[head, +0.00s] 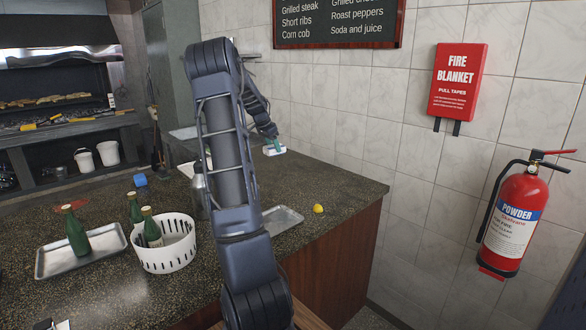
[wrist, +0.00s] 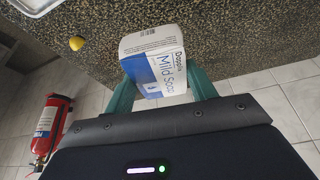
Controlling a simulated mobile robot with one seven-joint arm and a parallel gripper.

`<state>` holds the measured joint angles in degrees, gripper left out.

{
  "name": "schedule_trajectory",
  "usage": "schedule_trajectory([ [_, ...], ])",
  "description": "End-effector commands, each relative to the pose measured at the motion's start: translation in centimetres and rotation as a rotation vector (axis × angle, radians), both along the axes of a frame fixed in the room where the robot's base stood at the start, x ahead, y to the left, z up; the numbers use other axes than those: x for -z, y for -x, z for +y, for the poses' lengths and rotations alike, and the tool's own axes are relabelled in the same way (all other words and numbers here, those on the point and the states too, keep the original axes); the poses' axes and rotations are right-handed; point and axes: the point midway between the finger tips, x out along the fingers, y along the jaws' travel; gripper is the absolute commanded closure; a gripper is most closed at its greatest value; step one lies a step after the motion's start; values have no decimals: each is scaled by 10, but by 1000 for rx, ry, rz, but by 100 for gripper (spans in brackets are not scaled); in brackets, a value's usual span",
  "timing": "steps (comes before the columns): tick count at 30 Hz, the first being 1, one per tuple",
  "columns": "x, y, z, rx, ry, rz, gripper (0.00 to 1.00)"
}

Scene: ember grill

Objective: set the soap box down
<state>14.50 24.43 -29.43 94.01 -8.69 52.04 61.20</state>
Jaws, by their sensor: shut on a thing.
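The soap box (wrist: 157,62) is a white and blue carton marked "Mild Soap". In the wrist view it sits between the two green fingers of my gripper (wrist: 160,92), which is shut on it. In the head view the small white soap box (head: 274,151) shows at the end of my arm, over the far right part of the speckled counter (head: 345,180) near the tiled wall. I cannot tell whether the box touches the counter top.
A lemon (head: 318,208) and a metal tray (head: 284,219) are on the counter's near right part. A fire extinguisher (head: 515,220) hangs right.

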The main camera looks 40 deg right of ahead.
Motion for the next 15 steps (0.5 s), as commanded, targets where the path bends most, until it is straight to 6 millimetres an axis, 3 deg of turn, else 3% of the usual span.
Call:
schedule_trajectory([
  [5,-1,24,-25,-6,-7,1,69],
  [15,1,98,-91,-48,-17,-2,69],
])
